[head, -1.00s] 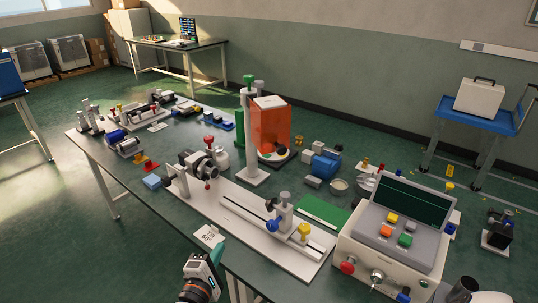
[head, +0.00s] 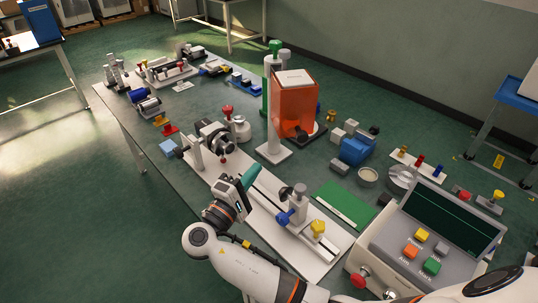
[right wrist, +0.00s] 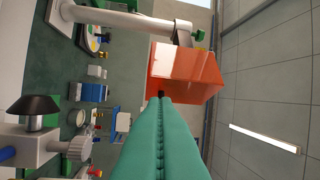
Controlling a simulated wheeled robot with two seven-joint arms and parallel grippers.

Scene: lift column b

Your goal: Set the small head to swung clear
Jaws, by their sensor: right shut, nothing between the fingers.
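The lift column is a white post (head: 270,125) on a white foot, with a green knob (head: 276,47) on top. An orange box-shaped part (head: 297,103) is at its right side, above a dark round base. I cannot tell for certain which part is the small head; the orange part may hide it. In the right wrist view the orange part (right wrist: 185,75) is beyond my fingertips, and the white post (right wrist: 125,20) lies across the top left. My right gripper (head: 252,172) is shut and empty, above the slide rail and in front of the column. My left gripper is out of view.
A control panel (head: 425,240) fills the bench's right front. A green mat (head: 343,205) is bare.

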